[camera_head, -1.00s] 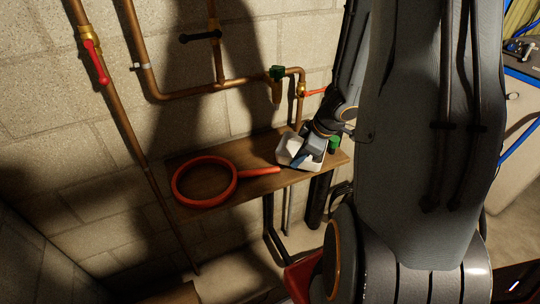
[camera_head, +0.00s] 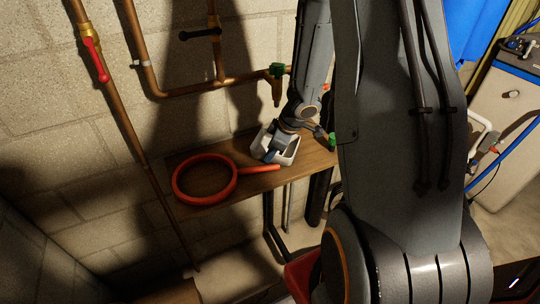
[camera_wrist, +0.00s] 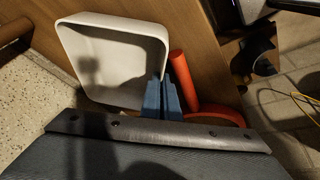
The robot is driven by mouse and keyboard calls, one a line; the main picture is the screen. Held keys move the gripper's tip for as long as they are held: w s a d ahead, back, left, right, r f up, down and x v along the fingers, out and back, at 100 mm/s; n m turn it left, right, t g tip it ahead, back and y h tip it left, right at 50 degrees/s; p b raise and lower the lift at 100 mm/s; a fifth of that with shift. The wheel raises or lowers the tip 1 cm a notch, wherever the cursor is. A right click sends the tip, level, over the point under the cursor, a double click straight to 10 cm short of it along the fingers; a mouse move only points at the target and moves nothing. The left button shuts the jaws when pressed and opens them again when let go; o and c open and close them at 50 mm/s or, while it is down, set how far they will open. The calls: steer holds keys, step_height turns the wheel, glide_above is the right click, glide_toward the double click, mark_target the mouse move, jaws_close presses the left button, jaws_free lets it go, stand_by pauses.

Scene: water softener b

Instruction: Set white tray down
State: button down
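The white tray (camera_head: 290,152) is a small empty square tray over the wooden shelf (camera_head: 318,155), just behind the handle of the red ring-shaped tool (camera_head: 205,158). I cannot tell whether its base touches the shelf. My gripper (camera_head: 272,155) is at the tray's near-left edge. In the wrist view the white tray (camera_wrist: 75,45) shows its open inside, and the blue fingertips of my gripper (camera_wrist: 162,98) are close together on its lower right wall, one on each side. My gripper hides part of the tray in the head view.
The red handle (camera_wrist: 183,75) lies close beside the tray. A green-topped fitting (camera_head: 277,85) and copper pipes (camera_head: 190,90) are on the wall behind. A small green item (camera_head: 332,140) is at the shelf's right end. Bare shelf lies right of the tray.

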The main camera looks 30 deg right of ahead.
steer(key=shift+f, duration=0.1)
steer(key=c, duration=2.3)
jaws_free()
